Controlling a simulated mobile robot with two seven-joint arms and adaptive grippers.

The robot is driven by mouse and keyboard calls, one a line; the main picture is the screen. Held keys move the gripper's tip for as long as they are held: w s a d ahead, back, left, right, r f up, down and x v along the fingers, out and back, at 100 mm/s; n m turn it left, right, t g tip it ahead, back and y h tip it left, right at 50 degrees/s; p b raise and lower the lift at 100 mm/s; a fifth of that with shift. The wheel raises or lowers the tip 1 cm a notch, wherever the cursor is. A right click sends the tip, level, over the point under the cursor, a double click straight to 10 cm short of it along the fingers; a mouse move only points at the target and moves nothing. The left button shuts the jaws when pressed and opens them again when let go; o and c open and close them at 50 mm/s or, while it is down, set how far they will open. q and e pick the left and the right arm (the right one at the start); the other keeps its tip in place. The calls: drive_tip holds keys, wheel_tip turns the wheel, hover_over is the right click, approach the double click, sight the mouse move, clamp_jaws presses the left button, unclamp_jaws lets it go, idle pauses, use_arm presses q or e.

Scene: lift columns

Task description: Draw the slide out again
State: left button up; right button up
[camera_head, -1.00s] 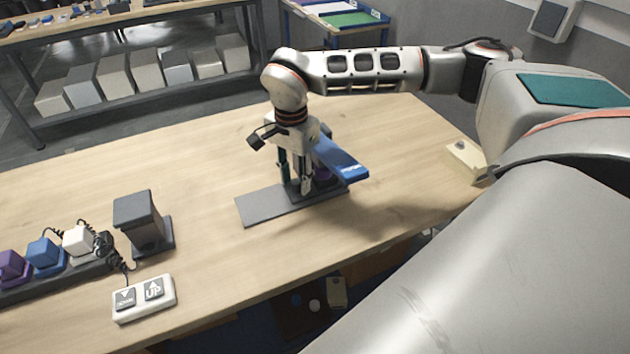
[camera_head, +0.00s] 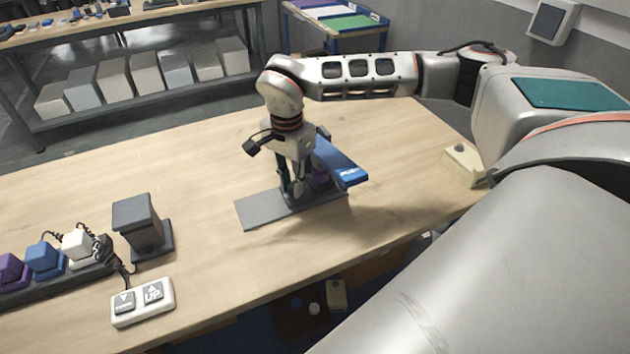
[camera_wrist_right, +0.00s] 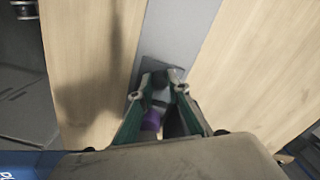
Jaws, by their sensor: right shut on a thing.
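A flat grey rail plate (camera_head: 262,210) lies on the wooden table, with a darker carriage on its right part, largely hidden by my right gripper. My right gripper (camera_head: 297,194) points down over the plate. In the right wrist view its fingers (camera_wrist_right: 160,92) are closed around a small dark part that stands up from the dark carriage plate (camera_wrist_right: 177,72). A purple piece (camera_wrist_right: 151,121) shows just behind the fingers. A blue bar (camera_head: 345,167) sits above the carriage, to the right of the gripper. My left gripper is out of view.
A dark column block (camera_head: 138,224) and a white up/down button box (camera_head: 142,302) stand left. Purple, blue and white plugs (camera_head: 42,258) sit in a dark strip. A cream box (camera_head: 465,165) lies right.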

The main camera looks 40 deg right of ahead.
drive_tip(key=shift+w+a, duration=0.4)
drive_tip(key=shift+a, duration=1.15)
drive_tip(key=shift+w+a, duration=0.35)
drive_tip(key=shift+a, duration=1.25)
drive_tip(key=shift+w+a, duration=0.4)
drive_tip(key=shift+a, duration=1.15)
drive_tip(key=o, duration=0.8)
drive_tip(key=shift+d, duration=0.1)
drive_tip(key=shift+o, duration=0.2)
drive_tip(key=shift+r+p, duration=0.1)
drive_tip(key=shift+p, duration=0.2)
drive_tip(key=shift+r+p, duration=2.3)
drive_tip(key=shift+r, duration=0.6)
